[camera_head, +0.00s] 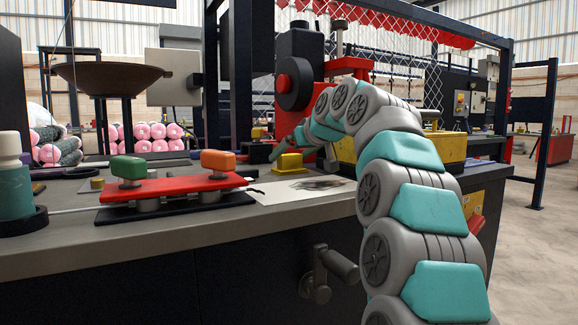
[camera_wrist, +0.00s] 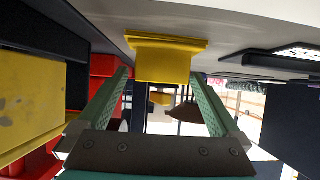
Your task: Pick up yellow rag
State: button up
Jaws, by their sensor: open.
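A small yellow thing (camera_head: 289,163) lies on the grey bench, near the back of a pale sheet. It looks stiff and block-like, and I cannot tell that it is cloth; no other yellow rag shows. My gripper (camera_head: 288,147) is low over the bench just behind and above it, partly hidden by my arm. In the wrist view, my gripper (camera_wrist: 159,75) has its two green fingers wide apart. The yellow thing (camera_wrist: 165,62) shows ahead between the fingertips, with no clear contact. Nothing is held.
A red fixture (camera_head: 175,187) with green and orange knobs stands on the bench, left of the pale sheet (camera_head: 300,189). A red and black machine (camera_head: 300,75) rises behind. A larger yellow block (camera_head: 450,148) is to the right. A dark bowl (camera_head: 110,73) stands back left.

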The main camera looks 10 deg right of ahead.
aim_at(285, 159)
jog(key=x, duration=0.4)
jog(key=shift+a+f, duration=0.1)
jog(key=c, duration=1.3)
